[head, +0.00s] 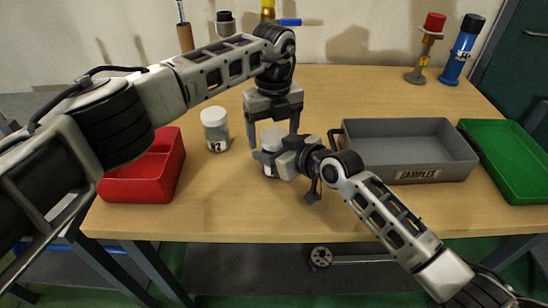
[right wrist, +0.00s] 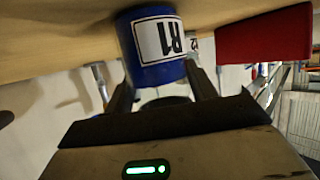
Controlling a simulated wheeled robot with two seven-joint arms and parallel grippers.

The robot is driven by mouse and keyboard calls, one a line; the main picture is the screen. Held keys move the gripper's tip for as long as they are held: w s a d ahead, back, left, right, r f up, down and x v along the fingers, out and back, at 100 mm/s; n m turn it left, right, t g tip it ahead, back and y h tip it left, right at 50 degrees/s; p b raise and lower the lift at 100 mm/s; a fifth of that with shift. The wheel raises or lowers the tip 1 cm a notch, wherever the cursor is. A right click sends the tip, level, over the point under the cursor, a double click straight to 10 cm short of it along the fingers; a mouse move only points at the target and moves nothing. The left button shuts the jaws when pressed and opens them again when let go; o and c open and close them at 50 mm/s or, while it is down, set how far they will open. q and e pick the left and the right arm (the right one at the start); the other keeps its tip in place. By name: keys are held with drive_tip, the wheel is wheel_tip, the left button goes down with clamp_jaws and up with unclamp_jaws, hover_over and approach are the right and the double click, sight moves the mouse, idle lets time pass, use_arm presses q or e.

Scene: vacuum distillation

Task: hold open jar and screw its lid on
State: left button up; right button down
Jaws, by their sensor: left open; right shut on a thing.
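The jar (head: 271,137) stands upright near the front middle of the table, partly hidden by my grippers. In the right wrist view it shows upside down as a blue jar (right wrist: 158,72) with a white R1 label. My right gripper (head: 273,165) is shut on its side from the right; its fingers flank the jar in the right wrist view (right wrist: 160,92). My left gripper (head: 272,141) points down from above, open, with one finger on each side of the jar's top.
A second, white-capped jar (head: 215,130) stands close on the left. A red bin (head: 170,172) is at the left front edge. A grey SAMPLES tray (head: 440,174) and a green tray (head: 512,188) lie right. Bottles stand at the back right. The table's middle back is clear.

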use_arm(q)
drive_tip(key=c, duration=1.1)
drive_tip(key=m, duration=0.3)
drive_tip(key=o, duration=1)
drive_tip(key=shift+o, duration=0.5)
drive_tip(key=shift+r, duration=0.1)
